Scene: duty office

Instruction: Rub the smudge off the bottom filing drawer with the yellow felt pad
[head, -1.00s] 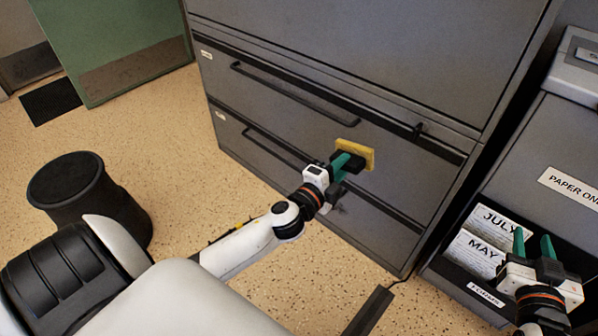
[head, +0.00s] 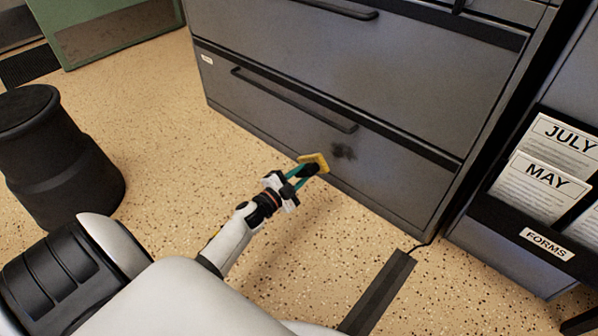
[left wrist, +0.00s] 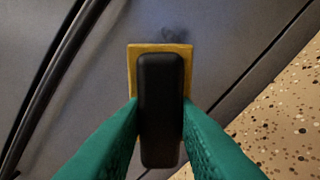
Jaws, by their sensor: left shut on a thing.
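My left gripper (head: 297,178) is shut on the black handle of the yellow felt pad (head: 317,160), in front of the bottom filing drawer (head: 280,118). A dark smudge (head: 342,151) shows on that drawer's face, just right of the pad and below the right end of its black bar handle. In the left wrist view the green fingers clasp the black grip of the pad (left wrist: 160,48), and part of the smudge (left wrist: 176,36) shows past the pad's top edge. I cannot tell whether the pad touches the drawer. My right gripper is not in view.
A black round stool or bin (head: 55,160) stands on the speckled floor at left. A forms rack (head: 500,222) with JULY and MAY sheets stands right of the cabinet. A dark strip (head: 380,292) lies on the floor in front. The floor between stool and cabinet is clear.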

